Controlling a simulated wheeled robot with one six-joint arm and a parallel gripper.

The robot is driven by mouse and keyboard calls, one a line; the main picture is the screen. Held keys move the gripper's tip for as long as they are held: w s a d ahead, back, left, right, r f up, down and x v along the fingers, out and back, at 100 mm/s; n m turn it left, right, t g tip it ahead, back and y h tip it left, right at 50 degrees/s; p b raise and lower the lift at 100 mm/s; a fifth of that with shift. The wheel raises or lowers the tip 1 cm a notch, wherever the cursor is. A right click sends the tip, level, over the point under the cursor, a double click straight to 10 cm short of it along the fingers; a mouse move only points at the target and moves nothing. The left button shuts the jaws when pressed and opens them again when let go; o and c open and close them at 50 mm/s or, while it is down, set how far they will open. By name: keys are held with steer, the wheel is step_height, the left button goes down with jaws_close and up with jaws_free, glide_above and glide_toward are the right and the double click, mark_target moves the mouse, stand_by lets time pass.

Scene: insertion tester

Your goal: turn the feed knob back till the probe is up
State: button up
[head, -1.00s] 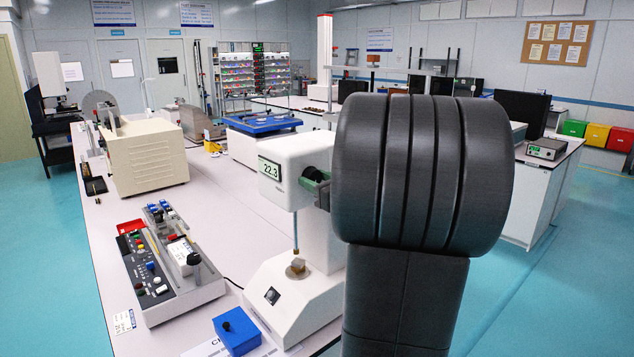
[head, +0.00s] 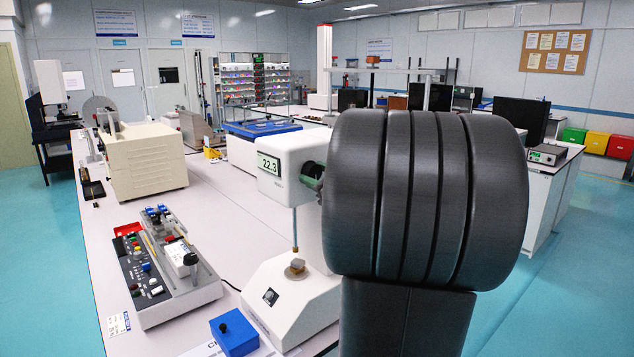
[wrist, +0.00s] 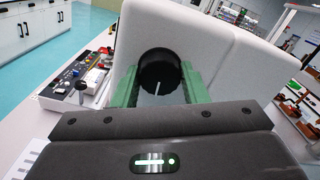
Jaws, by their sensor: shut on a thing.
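The white insertion tester (head: 318,150) stands on the bench, and its display (head: 268,164) reads 22.3. Its thin probe rod (head: 294,225) hangs down to a small brownish block (head: 297,263) on the base; I cannot tell whether the tip touches it. The black feed knob (wrist: 158,68) is on the tester's side, with its white mark pointing almost straight down in the wrist view. My gripper (wrist: 159,84) is shut on the knob, with one green finger on each side. In the head view my dark wrist hides part of the tester.
A control box (head: 160,265) with buttons lies left of the tester. A small blue box (head: 234,333) stands in front of it. A beige instrument (head: 145,160) and a blue-topped machine (head: 262,130) stand farther back. The bench between them is partly clear.

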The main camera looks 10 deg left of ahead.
steer(key=shift+f+n+b, duration=0.2)
steer(key=shift+n+b, duration=2.1)
steer(key=shift+b, duration=0.45)
steer(key=n+b, duration=0.4)
steer(key=shift+b, duration=0.3)
steer(key=n+b, duration=0.4)
steer(key=shift+r+n+b, duration=0.15)
steer(key=shift+n+b, duration=1.15)
steer(key=shift+b, duration=0.2)
steer(key=shift+r+n+b, duration=0.1)
steer(key=shift+n+b, duration=0.35)
steer(key=shift+n, duration=0.15)
steer(key=o, duration=1)
steer(key=shift+c, duration=0.2)
steer(key=shift+d, duration=0.15)
